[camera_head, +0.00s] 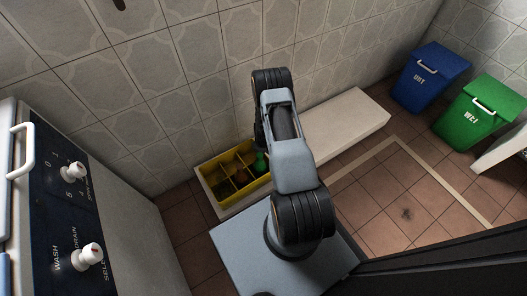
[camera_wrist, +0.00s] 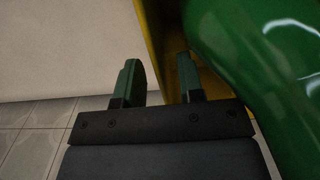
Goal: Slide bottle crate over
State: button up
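The yellow bottle crate (camera_head: 212,197) stands at the left end of a low white ledge along the wall, its right part hidden behind my arm. A green bottle (camera_head: 261,163) stands in it near my arm. In the wrist view, my gripper (camera_wrist: 160,78) has its two fingers apart. The crate's yellow wall (camera_wrist: 152,30) shows between and beyond them, with the left finger on the outer side and the right finger on the inner side. I cannot tell whether either finger touches it. A large green bottle (camera_wrist: 260,70) fills the right. The head view hides my fingers.
The white ledge (camera_head: 345,125) is bare to the right of my arm. A blue bin (camera_head: 428,80) and a green bin (camera_head: 475,115) stand at the right. A washing machine (camera_head: 75,200) is at the left. The tiled wall is close behind the crate.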

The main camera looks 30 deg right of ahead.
dwell(0.3)
grip_shut()
dwell(1.3)
